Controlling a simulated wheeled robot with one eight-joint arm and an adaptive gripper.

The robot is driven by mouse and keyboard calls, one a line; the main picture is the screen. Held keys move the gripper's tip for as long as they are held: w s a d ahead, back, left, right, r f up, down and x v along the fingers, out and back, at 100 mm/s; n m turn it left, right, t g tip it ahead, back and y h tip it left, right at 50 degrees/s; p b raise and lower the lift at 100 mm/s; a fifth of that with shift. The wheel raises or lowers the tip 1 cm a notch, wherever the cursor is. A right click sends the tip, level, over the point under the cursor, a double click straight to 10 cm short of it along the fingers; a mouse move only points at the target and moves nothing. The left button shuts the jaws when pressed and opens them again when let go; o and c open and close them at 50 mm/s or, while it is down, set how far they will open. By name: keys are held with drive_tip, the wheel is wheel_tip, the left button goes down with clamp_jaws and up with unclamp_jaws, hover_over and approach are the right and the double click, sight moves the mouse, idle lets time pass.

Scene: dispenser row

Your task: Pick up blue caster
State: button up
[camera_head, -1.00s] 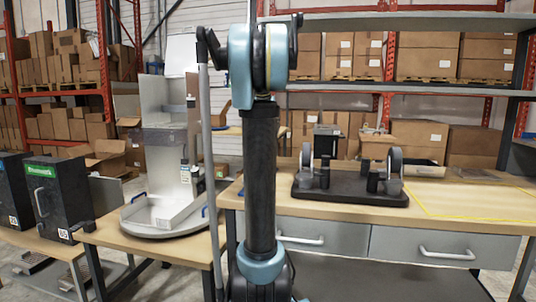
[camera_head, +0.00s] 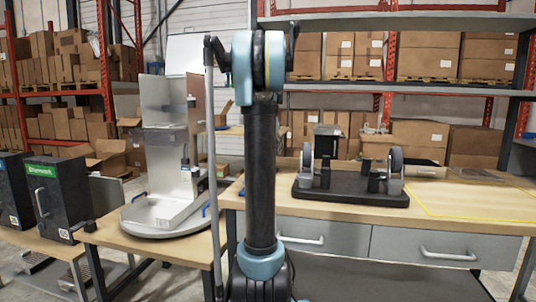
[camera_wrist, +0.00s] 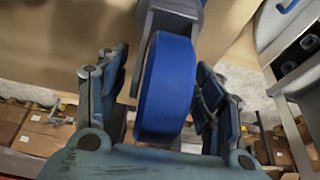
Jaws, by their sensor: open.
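The blue caster (camera_wrist: 168,98) fills the middle of the wrist view, its broad blue wheel standing between the fingers of my gripper (camera_wrist: 160,75). Its grey fork bracket (camera_wrist: 144,45) runs along the left side of the wheel and up to the top edge. My gripper is open, with one finger on each side of the wheel. A gap shows on the left; on the right the finger looks very near the wheel, and I cannot tell if it touches. In the head view I cannot make out the gripper or the blue caster.
A wooden workbench (camera_head: 460,190) carries a black base with grey-wheeled casters (camera_head: 350,192). A white metal fixture (camera_head: 165,125) stands on a round turntable (camera_head: 150,225) at left. Black boxes (camera_head: 68,197) stand further left. Racks with cardboard boxes are behind.

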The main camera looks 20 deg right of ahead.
drive_tip(key=c, duration=1.4)
drive_tip(key=shift+r, duration=0.1)
